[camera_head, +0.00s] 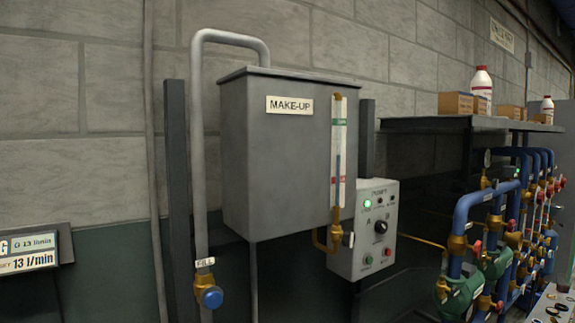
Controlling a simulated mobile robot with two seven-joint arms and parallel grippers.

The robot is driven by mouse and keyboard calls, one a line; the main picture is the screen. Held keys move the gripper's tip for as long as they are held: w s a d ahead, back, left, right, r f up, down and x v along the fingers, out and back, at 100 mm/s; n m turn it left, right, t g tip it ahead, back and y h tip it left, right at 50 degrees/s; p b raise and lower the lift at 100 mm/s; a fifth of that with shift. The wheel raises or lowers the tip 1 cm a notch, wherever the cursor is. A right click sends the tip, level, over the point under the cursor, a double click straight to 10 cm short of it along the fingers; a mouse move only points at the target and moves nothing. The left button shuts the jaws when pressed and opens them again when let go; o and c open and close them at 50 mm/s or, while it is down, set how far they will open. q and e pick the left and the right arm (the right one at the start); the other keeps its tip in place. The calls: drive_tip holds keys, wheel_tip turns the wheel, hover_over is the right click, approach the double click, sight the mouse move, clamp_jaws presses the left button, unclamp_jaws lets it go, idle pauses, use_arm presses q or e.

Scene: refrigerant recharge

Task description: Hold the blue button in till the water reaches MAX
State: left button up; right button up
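A grey make-up tank (275,160) is fixed to the wall, with a "MAKE-UP" label on its front. A round blue button (212,298) sits on a brass fitting on the fill pipe (199,170), below a small tag that seems to read "FILL". A sight gauge (338,140) runs up the tank's right front. Its blue water column (337,170) ends above the red mark near the bottom and below the green mark (339,122) near the top. The lettering on both marks is too small to read. Neither of my grippers is in view; nothing touches the button.
A control box (365,225) with a green light and a black knob is right of the tank. Blue pipes (470,210) with brass valves and a green pump stand at right. A shelf (440,124) holds boxes and white bottles. A flow display (30,255) is at left.

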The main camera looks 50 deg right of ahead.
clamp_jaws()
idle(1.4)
